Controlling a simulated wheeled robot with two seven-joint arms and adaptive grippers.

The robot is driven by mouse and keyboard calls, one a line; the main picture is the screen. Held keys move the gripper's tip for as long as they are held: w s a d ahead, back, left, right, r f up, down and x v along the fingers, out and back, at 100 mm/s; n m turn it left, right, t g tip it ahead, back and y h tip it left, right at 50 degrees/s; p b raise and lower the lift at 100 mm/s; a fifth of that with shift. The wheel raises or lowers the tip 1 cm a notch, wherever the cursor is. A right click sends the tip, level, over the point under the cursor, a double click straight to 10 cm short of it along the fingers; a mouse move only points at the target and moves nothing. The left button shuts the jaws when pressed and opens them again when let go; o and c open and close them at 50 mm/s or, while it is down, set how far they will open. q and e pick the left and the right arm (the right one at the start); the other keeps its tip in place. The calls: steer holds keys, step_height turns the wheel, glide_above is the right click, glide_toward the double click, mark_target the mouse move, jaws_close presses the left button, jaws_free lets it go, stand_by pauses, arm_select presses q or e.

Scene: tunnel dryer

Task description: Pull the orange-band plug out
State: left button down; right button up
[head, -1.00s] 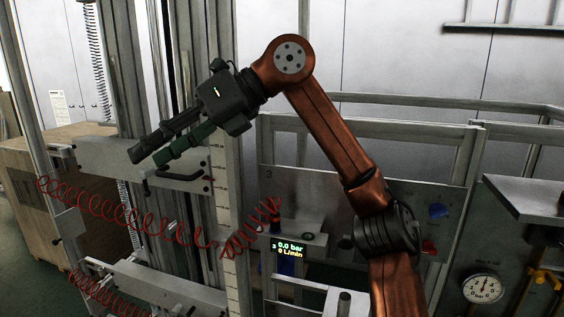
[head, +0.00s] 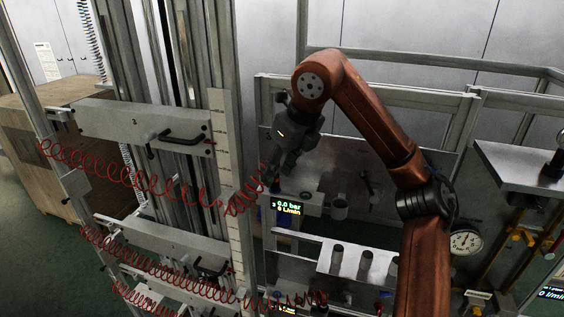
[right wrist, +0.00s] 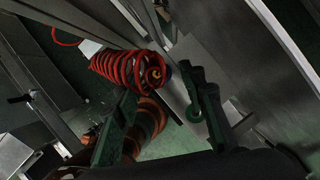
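In the head view my right gripper (head: 277,178) points down beside the display unit, close to the end of the upper red coiled hose (head: 130,183). In the right wrist view the gripper (right wrist: 160,100) has its two dark green fingers apart, with nothing between their tips. The red coil (right wrist: 118,66) comes in from the upper left there. It ends in a fitting with an orange-yellow ring (right wrist: 155,73), which appears beyond the fingertips and between them in the picture. In the head view the gripper largely hides this hose end. My left gripper is not in view.
The display (head: 288,207) reads 0.0 bar and 0 L/min. A grey post (head: 228,170) and rail plates with black handles (head: 180,135) stand left. More red coils (head: 170,258) hang below. A white shelf with dark cylinders (head: 365,262) and a gauge (head: 466,241) lie right.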

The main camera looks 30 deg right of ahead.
mark_target(275, 184)
steer(key=shift+x, duration=1.05)
steer(key=shift+w+a+f+p, duration=0.1)
steer(key=shift+w+f+p, duration=0.05)
steer(key=shift+f+p, duration=0.15)
jaws_close()
